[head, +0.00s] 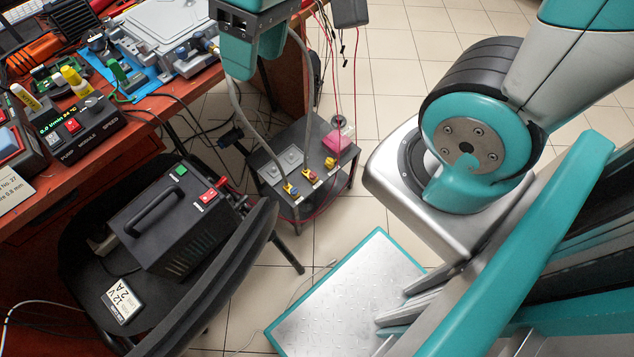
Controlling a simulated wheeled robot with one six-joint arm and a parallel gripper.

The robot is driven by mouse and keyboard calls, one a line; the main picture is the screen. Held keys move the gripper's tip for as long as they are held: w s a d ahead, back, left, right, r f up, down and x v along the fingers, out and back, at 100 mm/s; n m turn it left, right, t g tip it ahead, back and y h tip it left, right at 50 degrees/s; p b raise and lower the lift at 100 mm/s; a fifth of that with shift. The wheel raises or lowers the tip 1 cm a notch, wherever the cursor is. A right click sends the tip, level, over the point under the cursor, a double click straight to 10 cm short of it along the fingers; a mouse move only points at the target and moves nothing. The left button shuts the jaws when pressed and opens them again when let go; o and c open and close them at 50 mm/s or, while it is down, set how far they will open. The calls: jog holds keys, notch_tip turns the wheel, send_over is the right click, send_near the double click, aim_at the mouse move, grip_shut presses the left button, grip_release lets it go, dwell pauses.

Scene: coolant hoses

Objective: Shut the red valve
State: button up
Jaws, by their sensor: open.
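Three small valves stand in a row on a low grey trolley (272,179). The middle one, with red on its handle, looks like the red valve (310,175). A valve with yellow and blue (290,188) is to its left, and a yellow valve (330,162) to its right. The handles are too small to tell which way they are turned. My gripper (256,68), dark grey with teal fingers, hangs at the top, above and left of the trolley in the picture. It is open, apart from the valves, and no held object shows.
Grey hoses (238,105) and thin red and black wires (335,75) hang down around the trolley. A pink-red block (337,139) lies at its back. A black chair (235,270) holds a black box (175,215). A crowded orange desk (150,118) fills the left. Tiled floor is clear behind the trolley.

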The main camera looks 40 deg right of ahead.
jog(key=w+d+f+m+h+b, duration=0.1)
jog(key=w+d+f+b, duration=0.2)
jog(key=f+b, duration=0.45)
jog(key=w+d+f+m+b, duration=0.2)
jog(key=d+f+b, duration=0.15)
jog(key=f, duration=0.65)
jog(key=w+d+f+m+h+b, duration=0.1)
jog(key=w+d+f+b, duration=0.15)
jog(key=f+b, duration=0.5)
jog(key=m+h+b, duration=0.1)
jog(key=m+b, duration=0.2)
jog(key=b, duration=0.9)
send_over(313, 174)
notch_tip(313, 174, down, 20)
jog(key=f, duration=0.1)
notch_tip(313, 174, down, 16)
jog(key=b, duration=1)
jog(key=shift+f, duration=0.2)
jog(key=shift+c, duration=0.2)
